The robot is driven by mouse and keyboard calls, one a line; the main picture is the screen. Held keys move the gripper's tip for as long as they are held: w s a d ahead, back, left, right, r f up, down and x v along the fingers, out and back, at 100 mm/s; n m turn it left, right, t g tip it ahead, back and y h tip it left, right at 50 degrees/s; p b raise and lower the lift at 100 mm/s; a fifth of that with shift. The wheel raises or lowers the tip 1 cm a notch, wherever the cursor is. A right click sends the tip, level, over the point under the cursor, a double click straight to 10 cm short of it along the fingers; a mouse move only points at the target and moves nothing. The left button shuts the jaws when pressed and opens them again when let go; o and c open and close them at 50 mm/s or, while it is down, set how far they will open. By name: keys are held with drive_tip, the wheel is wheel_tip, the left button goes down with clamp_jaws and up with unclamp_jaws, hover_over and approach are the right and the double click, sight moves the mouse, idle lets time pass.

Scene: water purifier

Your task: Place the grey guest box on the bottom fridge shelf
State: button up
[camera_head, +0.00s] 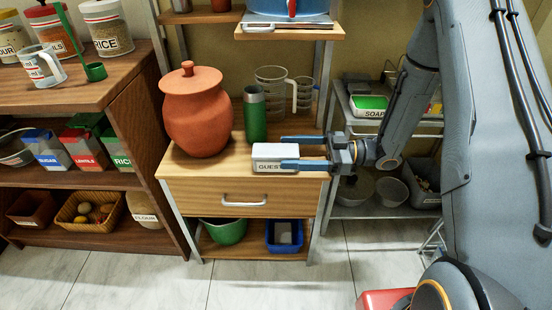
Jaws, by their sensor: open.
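The grey guest box (268,152) is a small pale box with a dark "GUEST" label, on the wooden top of a small drawer unit (213,180). My gripper (288,152) reaches in from the right, level with the box. Its two blue-grey fingers are spread, one along the far side of the box and one across its near side. I cannot tell whether the fingers touch it. The near finger hides part of the label. No fridge or fridge shelf is in this view.
A terracotta pot (198,115), a green tumbler (254,115) and clear measuring jugs (275,92) stand close behind and left of the box. A wooden shelf with jars (108,28) is at left.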

sight(276, 150)
drive_tip(key=a, duration=0.4)
drive_tip(key=shift+a, duration=0.35)
drive_tip(key=c, duration=1.4)
drive_tip(key=shift+c, duration=0.5)
drive_tip(key=shift+w+r, duration=0.1)
